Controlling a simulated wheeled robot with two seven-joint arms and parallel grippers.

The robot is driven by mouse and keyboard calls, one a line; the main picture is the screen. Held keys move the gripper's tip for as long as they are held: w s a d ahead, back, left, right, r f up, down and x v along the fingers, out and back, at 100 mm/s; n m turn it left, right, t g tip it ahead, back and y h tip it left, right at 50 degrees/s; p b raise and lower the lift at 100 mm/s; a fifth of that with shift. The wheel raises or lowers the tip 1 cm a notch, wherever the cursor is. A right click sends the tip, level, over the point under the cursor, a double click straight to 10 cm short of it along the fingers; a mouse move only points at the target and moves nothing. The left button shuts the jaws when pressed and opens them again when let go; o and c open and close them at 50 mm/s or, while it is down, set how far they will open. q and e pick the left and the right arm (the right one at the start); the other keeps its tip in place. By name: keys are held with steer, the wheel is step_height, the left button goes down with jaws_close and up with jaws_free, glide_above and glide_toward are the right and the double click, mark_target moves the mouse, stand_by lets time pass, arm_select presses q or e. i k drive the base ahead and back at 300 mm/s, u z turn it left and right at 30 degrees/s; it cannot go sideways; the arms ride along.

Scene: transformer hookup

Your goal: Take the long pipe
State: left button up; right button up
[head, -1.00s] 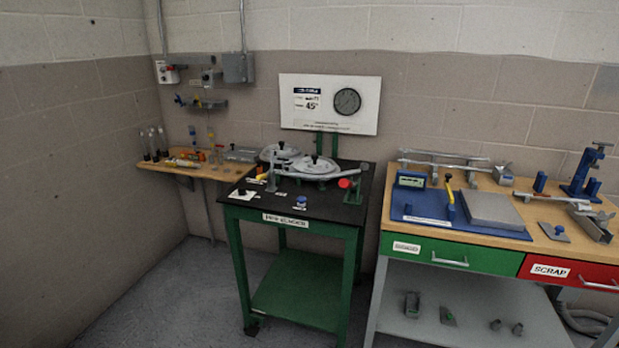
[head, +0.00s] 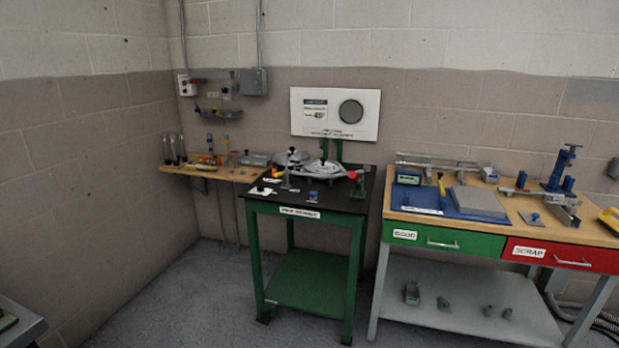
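A long grey pipe (head: 437,160) lies along the back of the wooden workbench, resting level on supports behind the blue mat. Its right end is near a small grey block-like fitting. Another grey pipe or bar shows on the bender table (head: 300,203), by the round grey discs (head: 318,168); its outline is hard to make out. Neither of my grippers shows in the head view.
The workbench (head: 520,205) carries a blue mat (head: 450,212), a grey plate (head: 478,201), a blue vise (head: 563,170) and a yellow tool (head: 611,219). A wooden wall shelf (head: 205,172) is at left. Grey floor (head: 200,300) is open in front.

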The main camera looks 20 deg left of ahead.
mark_target(296, 173)
steer(key=z, duration=0.6)
steer(key=i, duration=0.8)
steer(key=z, duration=0.6)
steer(key=i, duration=1)
steer(key=u, duration=0.2)
